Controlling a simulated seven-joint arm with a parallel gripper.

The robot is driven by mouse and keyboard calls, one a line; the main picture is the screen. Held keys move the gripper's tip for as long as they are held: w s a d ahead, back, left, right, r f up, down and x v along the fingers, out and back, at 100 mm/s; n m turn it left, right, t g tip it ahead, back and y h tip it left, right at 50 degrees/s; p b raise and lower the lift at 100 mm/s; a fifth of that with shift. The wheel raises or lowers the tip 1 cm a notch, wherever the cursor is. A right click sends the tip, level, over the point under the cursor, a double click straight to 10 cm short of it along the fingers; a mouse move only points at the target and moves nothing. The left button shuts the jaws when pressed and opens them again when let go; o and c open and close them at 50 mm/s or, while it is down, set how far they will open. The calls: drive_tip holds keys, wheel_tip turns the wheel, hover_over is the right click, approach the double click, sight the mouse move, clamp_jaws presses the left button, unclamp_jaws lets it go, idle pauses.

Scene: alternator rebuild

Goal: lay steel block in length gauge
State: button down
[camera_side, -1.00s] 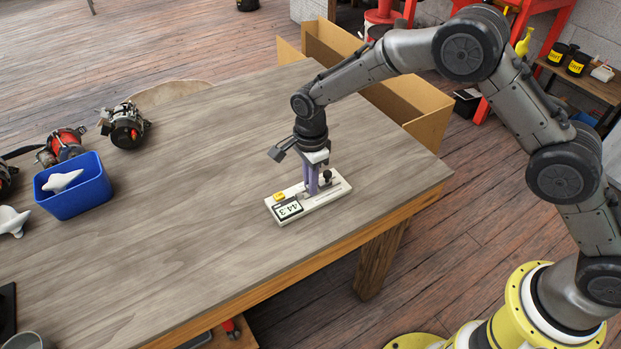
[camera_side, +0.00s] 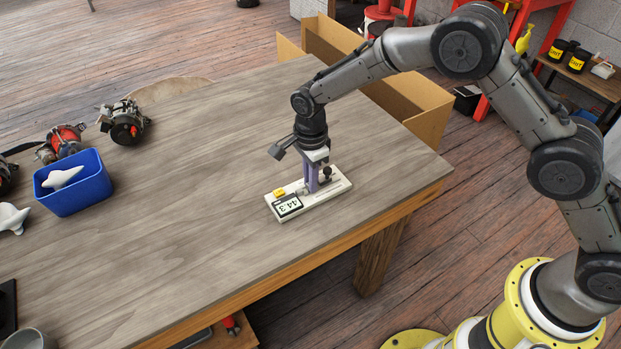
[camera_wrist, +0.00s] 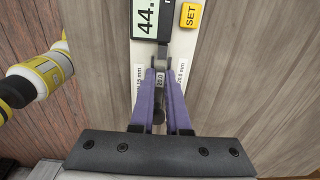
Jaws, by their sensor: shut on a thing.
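The length gauge (camera_side: 326,195) is a pale, long plate on the table, with a display reading 44.3 (camera_side: 288,207) and a yellow SET button (camera_side: 280,193). In the wrist view its display (camera_wrist: 145,20) is at the top. My gripper (camera_side: 312,189) points down over the gauge, its purple fingers low on the plate. In the wrist view my gripper (camera_wrist: 161,72) is shut on a small grey steel block (camera_wrist: 159,82) with a marking on it. The fingers hide the block in the side view. I cannot tell whether the block touches the gauge bed.
A blue bin (camera_side: 82,190) with a pale piece stands at the left, near several alternators (camera_side: 124,124). A cardboard box (camera_side: 415,98) is beyond the table's far edge. The table (camera_side: 200,190) is clear around the gauge.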

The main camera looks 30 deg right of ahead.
drive_tip(key=c, duration=0.8)
unclamp_jaws()
drive_tip(key=shift+r, duration=4)
